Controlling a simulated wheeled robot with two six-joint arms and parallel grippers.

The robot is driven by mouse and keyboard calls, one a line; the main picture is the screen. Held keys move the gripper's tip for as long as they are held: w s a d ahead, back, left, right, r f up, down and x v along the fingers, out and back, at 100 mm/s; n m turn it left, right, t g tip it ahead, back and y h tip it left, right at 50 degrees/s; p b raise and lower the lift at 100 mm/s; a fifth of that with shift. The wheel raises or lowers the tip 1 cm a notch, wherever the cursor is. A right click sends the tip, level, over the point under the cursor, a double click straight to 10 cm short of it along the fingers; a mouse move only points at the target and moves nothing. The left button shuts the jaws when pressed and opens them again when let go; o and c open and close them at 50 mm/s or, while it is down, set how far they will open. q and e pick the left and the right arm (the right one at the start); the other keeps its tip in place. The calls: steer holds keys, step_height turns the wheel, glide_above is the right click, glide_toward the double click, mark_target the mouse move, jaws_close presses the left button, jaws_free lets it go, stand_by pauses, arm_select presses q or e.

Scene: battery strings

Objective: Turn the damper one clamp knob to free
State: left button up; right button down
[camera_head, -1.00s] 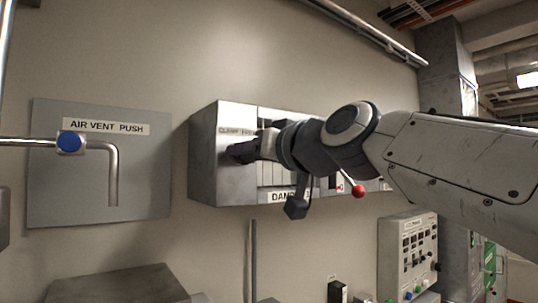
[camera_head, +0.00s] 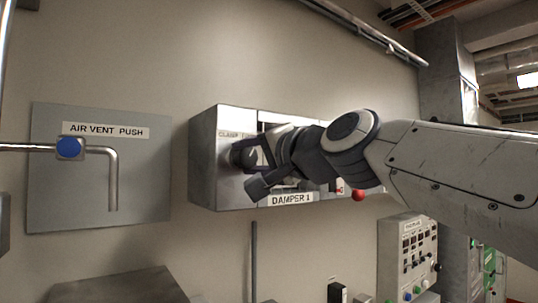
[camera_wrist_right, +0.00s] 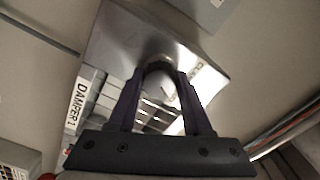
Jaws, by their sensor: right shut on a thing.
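The damper 1 box (camera_head: 215,185) is a grey metal box on the wall with a "DAMPER 1" label (camera_head: 290,198). The dark clamp knob (camera_head: 241,155) is on the left part of its front, below the "CLAMP" lettering. My right gripper (camera_head: 250,156) comes in from the right and is shut on the knob, which its fingers partly hide. In the right wrist view, both fingers (camera_wrist_right: 160,85) reach to the box face (camera_wrist_right: 120,45) around the knob, and the picture is rolled over. My left gripper is not in view.
A red ball-ended lever (camera_head: 358,195) is below my right arm. A panel labelled "AIR VENT PUSH" (camera_head: 100,190) with a blue button (camera_head: 70,148) is on the wall at left. A control panel (camera_head: 408,255) is at lower right.

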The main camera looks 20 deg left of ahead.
steer(key=shift+m+p, duration=0.3)
steer(key=shift+m, duration=1.2)
steer(key=shift+c, duration=1.7)
jaws_free()
steer(key=shift+s+d+f+b, duration=0.1)
steer(key=shift+s+d+b, duration=0.2)
steer(key=shift+d+b, duration=0.1)
steer(key=b+v, duration=0.4)
steer(key=v, duration=0.5)
steer(key=shift+d, duration=0.2)
